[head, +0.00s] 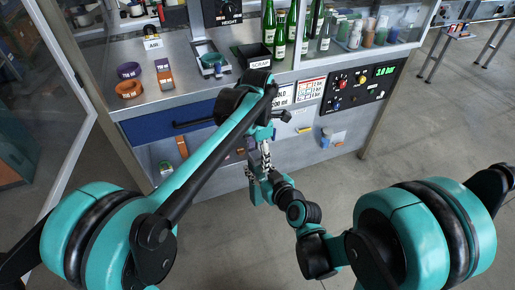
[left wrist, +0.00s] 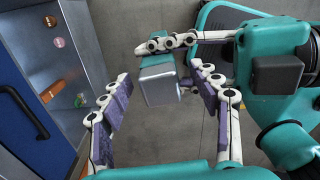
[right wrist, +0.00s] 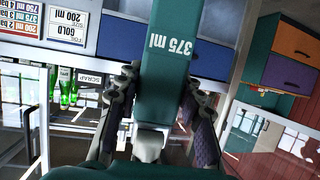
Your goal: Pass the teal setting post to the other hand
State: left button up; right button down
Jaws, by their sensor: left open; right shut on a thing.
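The teal setting post (right wrist: 170,45), marked 375 ml, is held lengthwise between the fingers of my right gripper (right wrist: 160,85) in the right wrist view. In the left wrist view, the post (left wrist: 158,88) shows its grey end face between the spread purple-padded fingers of my left gripper (left wrist: 161,75). My left gripper is open, with visible gaps between its pads and the post. In the head view, the left gripper (head: 264,150) and right gripper meet low in front of the bench, and arm parts partly hide them.
The bench (head: 200,95) stands ahead with a blue drawer front and a lower shelf.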

aim_at(258, 173)
pick_arm(q)
notch_tip(258, 173, down, 9)
jog(key=shift+r, duration=0.2)
jog(key=c, duration=1.3)
grip_shut()
pick_arm(e)
jog(key=c, duration=0.9)
grip_release()
jog(key=shift+s, duration=0.1)
jog(key=v, duration=0.7)
jog(key=shift+s+d, duration=0.15)
jog(key=s+d+m+g+h, duration=0.4)
jog(key=s+d+g+h, duration=0.1)
jog(key=s+d, duration=0.4)
jog(key=shift+s+d+r+m+g+h, duration=0.3)
jog(key=shift+s+d+r+m+g, duration=0.1)
jog(key=shift+d+r, duration=0.15)
